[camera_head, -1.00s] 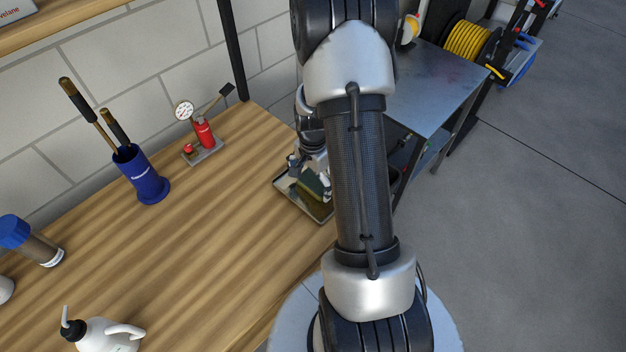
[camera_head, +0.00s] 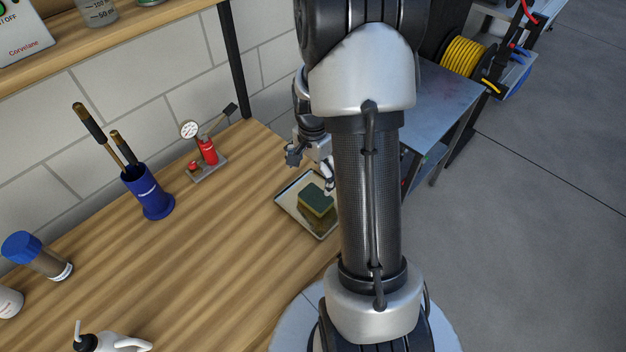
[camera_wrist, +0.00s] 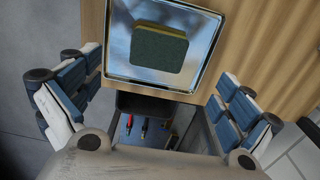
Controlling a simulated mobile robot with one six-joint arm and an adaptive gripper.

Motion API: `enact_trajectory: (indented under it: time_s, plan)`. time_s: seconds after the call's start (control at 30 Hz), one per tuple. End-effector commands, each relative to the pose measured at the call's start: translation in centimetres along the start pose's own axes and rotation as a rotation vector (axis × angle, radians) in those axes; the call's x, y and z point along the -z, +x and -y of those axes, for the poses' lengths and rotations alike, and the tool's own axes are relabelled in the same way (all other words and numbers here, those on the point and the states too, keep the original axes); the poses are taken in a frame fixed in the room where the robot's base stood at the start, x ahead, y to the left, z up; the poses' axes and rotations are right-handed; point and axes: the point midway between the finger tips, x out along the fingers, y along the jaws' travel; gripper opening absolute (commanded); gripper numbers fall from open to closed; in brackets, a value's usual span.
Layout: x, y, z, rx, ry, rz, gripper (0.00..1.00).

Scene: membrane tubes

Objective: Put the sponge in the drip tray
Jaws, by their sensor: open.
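The sponge (camera_head: 316,201), dark green on top with a yellow layer below, lies flat inside the drip tray (camera_head: 293,211), a shallow metal tray near the bench's right edge. In the wrist view the sponge (camera_wrist: 158,48) rests on the shiny tray floor, inside the tray's rim (camera_wrist: 213,48). My gripper (camera_head: 309,165) is just above and behind the tray in the head view. In the wrist view my gripper (camera_wrist: 155,95) has its fingers spread wide, empty and apart from the sponge. My arm hides the tray's right part in the head view.
A blue holder (camera_head: 147,194) with brush-like tools and a red hand pump with gauge (camera_head: 207,153) stand left on the wooden bench (camera_head: 190,265). A blue-capped tube (camera_head: 38,256) and a white wash bottle (camera_head: 115,343) are further left. A metal table (camera_head: 440,98) stands right.

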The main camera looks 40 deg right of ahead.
Motion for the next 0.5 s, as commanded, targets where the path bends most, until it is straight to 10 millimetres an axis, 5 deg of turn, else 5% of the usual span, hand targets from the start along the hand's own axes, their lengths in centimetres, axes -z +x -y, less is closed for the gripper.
enact_trajectory:
  time_s: [0.23,0.5]
  plan:
    - [-1.8,-4.2,0.5,0.028,-0.104,-0.021,0.98]
    - [-11.2,-15.4,-1.2,0.135,-0.607,-0.118,0.98]
